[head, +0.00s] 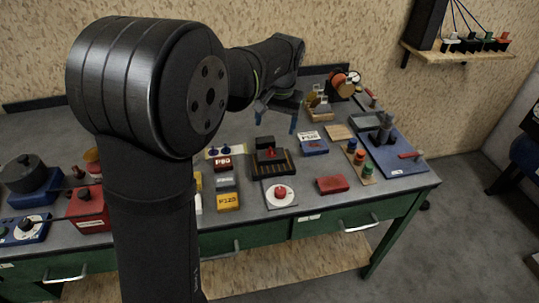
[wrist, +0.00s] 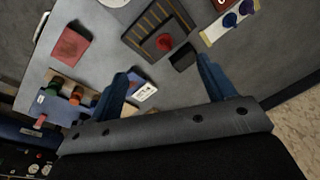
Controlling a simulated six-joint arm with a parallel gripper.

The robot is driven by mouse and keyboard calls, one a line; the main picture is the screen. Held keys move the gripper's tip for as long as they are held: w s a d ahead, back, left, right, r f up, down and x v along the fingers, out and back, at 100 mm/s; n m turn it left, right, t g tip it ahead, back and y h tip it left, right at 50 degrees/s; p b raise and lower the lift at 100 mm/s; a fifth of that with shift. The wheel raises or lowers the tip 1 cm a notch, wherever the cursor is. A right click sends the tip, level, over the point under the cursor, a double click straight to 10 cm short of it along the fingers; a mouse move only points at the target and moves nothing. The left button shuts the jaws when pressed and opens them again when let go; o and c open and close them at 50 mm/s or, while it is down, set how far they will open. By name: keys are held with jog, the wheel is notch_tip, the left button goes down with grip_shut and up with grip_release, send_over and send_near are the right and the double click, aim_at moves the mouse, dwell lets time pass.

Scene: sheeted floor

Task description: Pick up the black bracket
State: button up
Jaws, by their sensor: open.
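A small black block-like piece (head: 265,142), which looks like the black bracket, lies on the grey bench just behind a dark slotted tray (head: 287,168). In the wrist view the black bracket (wrist: 183,57) shows between my fingertips, closer to the right finger. My gripper (head: 278,115) has blue fingers and is open and empty, above the back of the bench. In the wrist view my gripper (wrist: 163,68) points down with its fingers wide apart. The bracket's exact shape is too small to make out.
A red knob (wrist: 165,42) stands on the slotted tray close to the bracket. A blue-and-white box (head: 312,143) is to the right, and a white strip with blue knobs (wrist: 228,22) is on the other side. A red box (head: 332,184) lies nearer the front edge.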

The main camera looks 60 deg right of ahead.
jog(key=w+n+g, duration=0.2)
jog(key=w+n, duration=0.1)
jog(key=n, duration=0.6)
jog(key=n+g+h, duration=0.2)
jog(key=n+g, duration=0.1)
jog(key=n, duration=1.1)
send_near(270, 153)
jog(key=x, duration=0.4)
jog(key=shift+s+d, duration=0.1)
jog(key=shift+d, duration=0.25)
jog(key=shift+a+x, duration=0.15)
jog(key=shift+x, duration=1.15)
jog(key=shift+a+x, duration=0.1)
jog(key=shift+x, duration=1.2)
jog(key=shift+f, duration=0.3)
jog(key=shift+c, duration=0.3)
jog(key=c, duration=1.1)
jog(key=shift+r, duration=0.15)
jog(key=shift+c, duration=0.2)
